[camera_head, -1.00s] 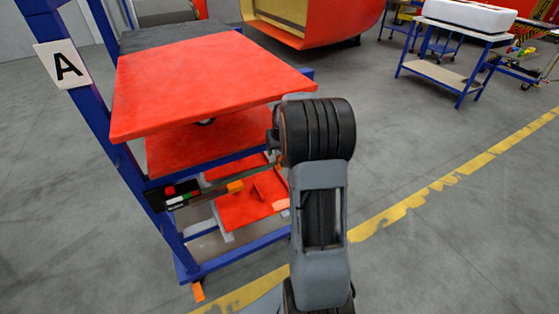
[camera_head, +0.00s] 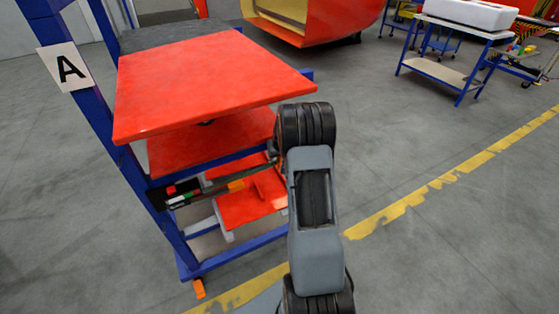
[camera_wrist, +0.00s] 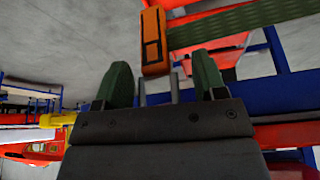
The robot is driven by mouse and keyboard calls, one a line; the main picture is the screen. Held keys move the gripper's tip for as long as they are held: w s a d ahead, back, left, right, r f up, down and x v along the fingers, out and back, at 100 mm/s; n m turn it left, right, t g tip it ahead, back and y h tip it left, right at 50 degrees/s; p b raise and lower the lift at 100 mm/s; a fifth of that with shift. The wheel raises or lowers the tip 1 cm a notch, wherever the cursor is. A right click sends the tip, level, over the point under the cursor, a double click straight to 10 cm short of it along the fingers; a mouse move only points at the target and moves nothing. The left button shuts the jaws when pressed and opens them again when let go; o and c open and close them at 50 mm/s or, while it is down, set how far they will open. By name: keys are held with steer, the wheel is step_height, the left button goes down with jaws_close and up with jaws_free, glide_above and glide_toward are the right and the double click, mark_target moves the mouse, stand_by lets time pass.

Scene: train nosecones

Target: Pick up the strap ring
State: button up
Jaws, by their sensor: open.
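In the wrist view, my gripper (camera_wrist: 163,76) is open, with its two dark green fingers spread apart. A grey metal ring (camera_wrist: 174,86), which looks like the strap ring, shows between the fingers, just below an orange fitting (camera_wrist: 153,42). The fingers do not visibly grip it; I cannot tell whether they touch it. A green woven strap (camera_wrist: 240,28) runs right from the fitting. My gripper is hidden there behind my wrist.
The blue rack (camera_head: 95,105), marked A, carries red panels on several levels, including a large top panel (camera_head: 205,80). Its blue bars lie close to my gripper. Open grey floor (camera_head: 420,130) with a yellow line (camera_head: 440,182) lies to the right.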

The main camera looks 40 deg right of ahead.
steer(key=c, duration=0.9)
steer(key=shift+r, duration=0.1)
steer(key=shift+r, duration=0.2)
steer(key=s+a+b, duration=0.2)
steer(key=s+a, duration=0.1)
steer(key=s, duration=0.5)
steer(key=s+a+b, duration=0.3)
steer(key=s, duration=0.6)
steer(key=shift+r, duration=0.45)
